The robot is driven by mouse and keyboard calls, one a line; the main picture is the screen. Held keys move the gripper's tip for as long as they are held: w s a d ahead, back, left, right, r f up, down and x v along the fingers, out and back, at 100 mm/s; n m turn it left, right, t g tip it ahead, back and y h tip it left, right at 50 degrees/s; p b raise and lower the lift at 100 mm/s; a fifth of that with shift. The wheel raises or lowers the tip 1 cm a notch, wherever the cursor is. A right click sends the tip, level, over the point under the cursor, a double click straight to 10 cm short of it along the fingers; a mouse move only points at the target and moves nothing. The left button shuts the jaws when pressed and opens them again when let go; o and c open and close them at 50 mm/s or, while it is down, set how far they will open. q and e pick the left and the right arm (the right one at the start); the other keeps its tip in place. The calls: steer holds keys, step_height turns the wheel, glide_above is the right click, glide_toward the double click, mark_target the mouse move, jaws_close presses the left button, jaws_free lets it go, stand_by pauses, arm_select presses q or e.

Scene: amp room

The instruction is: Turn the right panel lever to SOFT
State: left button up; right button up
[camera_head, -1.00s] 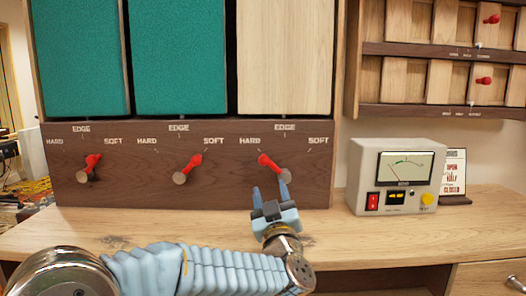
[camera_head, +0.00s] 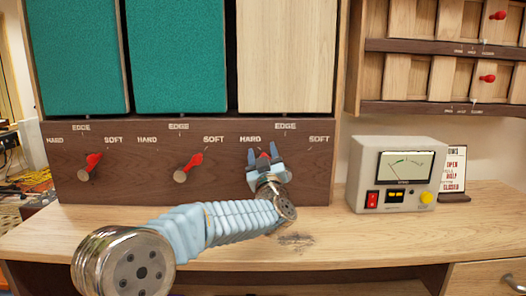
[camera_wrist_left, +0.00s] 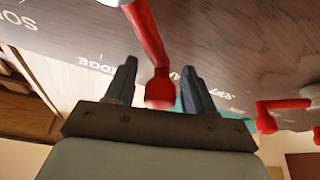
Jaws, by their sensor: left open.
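The right panel lever (camera_head: 264,157) is red and sits under the wooden panel, below the HARD, EDGE and SOFT labels. Only a bit of its red shows in the head view, between the fingers of my left gripper (camera_head: 263,150); its hub is hidden. In the left wrist view, the red lever (camera_wrist_left: 148,40) runs down between the two fingers of my left gripper (camera_wrist_left: 158,72). The fingers are open, one on each side of it, with gaps visible. The SOFT label (camera_head: 319,139) is to the right. My right gripper is not in view.
The middle lever (camera_head: 188,166) and left lever (camera_head: 90,166) are to the left on the same dark board (camera_head: 130,188). A meter box (camera_head: 395,150) and a small sign stand on the wooden desk (camera_head: 370,235) to the right. The desk front is mostly clear.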

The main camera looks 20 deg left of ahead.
arm_select(q)
steer(key=shift+w, duration=0.1)
jaws_close()
stand_by(0.3)
